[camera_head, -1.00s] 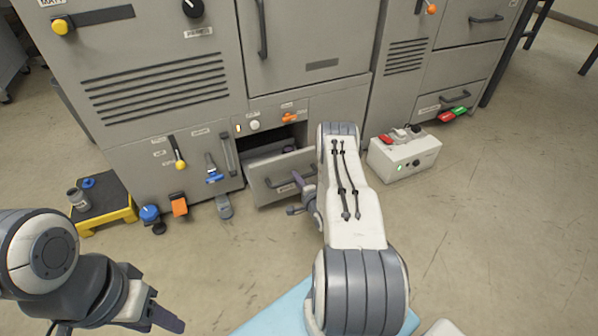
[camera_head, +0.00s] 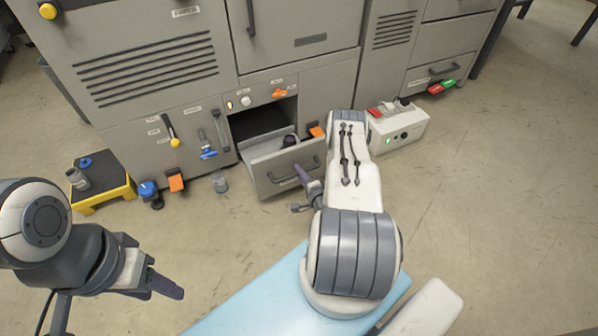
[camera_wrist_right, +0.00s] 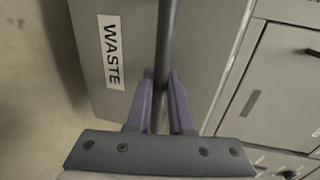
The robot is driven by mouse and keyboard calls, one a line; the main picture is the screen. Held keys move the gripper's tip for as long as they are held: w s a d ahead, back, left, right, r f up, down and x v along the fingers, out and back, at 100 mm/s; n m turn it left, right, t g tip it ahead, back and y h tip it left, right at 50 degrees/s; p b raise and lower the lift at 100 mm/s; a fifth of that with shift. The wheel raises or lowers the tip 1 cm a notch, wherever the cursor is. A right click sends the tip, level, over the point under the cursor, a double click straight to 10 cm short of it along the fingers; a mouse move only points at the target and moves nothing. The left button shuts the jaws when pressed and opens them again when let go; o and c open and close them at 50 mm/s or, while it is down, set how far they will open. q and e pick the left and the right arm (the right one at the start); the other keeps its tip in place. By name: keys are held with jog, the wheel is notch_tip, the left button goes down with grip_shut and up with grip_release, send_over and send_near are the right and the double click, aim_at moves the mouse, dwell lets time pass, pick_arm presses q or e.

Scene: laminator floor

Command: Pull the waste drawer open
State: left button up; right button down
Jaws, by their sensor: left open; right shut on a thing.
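The grey waste drawer (camera_head: 262,176) sticks out of the low front of the big grey machine, with its dark inside showing from above. In the right wrist view its front (camera_wrist_right: 90,60) carries a white WASTE label (camera_wrist_right: 112,52). My right gripper (camera_wrist_right: 161,88) is shut on the dark bar handle (camera_wrist_right: 167,35), one purple finger on each side of it. In the head view my right gripper (camera_head: 303,178) is at the right part of the drawer front. My left gripper (camera_head: 165,290) is open and empty, low at the left, away from the machine.
A white control box (camera_head: 397,127) stands on the floor right of the drawer. A black and yellow step (camera_head: 104,190) with a small grey container stands at the left. A grey cup (camera_head: 220,184) stands just left of the drawer. Floor in front is clear.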

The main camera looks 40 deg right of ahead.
jog(key=c, duration=0.8)
grip_release()
jog(key=p+v, duration=0.4)
jog(key=v, duration=0.6)
jog(key=shift+s+a, duration=0.15)
jog(key=shift+s, duration=0.05)
jog(key=shift+w, duration=0.1)
